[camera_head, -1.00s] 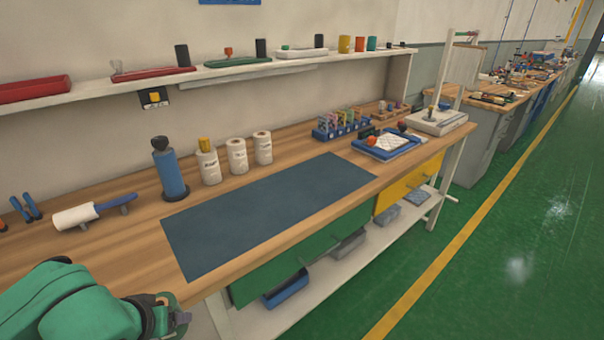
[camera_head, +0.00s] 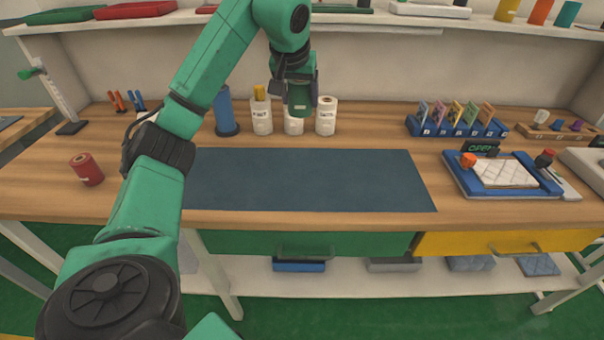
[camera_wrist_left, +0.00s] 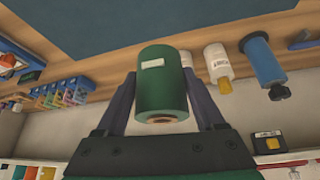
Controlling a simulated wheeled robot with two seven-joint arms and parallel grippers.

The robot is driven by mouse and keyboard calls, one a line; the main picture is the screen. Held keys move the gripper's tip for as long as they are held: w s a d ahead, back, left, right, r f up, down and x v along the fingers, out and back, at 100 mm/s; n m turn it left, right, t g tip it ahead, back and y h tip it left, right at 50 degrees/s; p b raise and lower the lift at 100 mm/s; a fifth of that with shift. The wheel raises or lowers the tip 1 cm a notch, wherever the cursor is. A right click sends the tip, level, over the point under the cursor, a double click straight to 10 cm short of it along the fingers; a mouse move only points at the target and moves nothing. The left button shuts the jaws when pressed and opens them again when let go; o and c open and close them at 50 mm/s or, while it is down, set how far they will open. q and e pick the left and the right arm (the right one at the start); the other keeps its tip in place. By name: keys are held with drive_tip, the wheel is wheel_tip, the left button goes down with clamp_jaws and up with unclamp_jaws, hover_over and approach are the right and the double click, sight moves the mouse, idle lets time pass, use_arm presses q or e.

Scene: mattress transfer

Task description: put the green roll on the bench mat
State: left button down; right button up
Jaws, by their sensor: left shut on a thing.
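The green roll (camera_wrist_left: 162,85) is held between the two fingers of my left gripper (camera_wrist_left: 160,105) in the left wrist view. It has a small white label and a brown core at its end. In the head view the green roll (camera_head: 299,101) is partly hidden by my left gripper (camera_head: 300,92), in front of the white bottles at the back of the bench. The dark blue bench mat (camera_head: 310,180) lies flat and bare on the wooden bench, nearer than the roll. I cannot tell how far the roll is above the bench. My right gripper is not in view.
A red roll (camera_head: 87,169) stands at left. A blue rack (camera_head: 457,126) and a blue tray (camera_head: 462,182) are at right. A shelf (camera_head: 390,20) runs above.

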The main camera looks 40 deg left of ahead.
use_arm(q)
wheel_tip(320, 180, down, 20)
drive_tip(key=shift+w+d+r+b, duration=0.1)
drive_tip(key=shift+w+r+b, duration=0.05)
drive_tip(key=shift+b, duration=0.85)
unclamp_jaws()
drive_tip(key=shift+r, duration=0.15)
drive_tip(key=v, duration=1.2)
drive_tip(key=shift+d, duration=0.1)
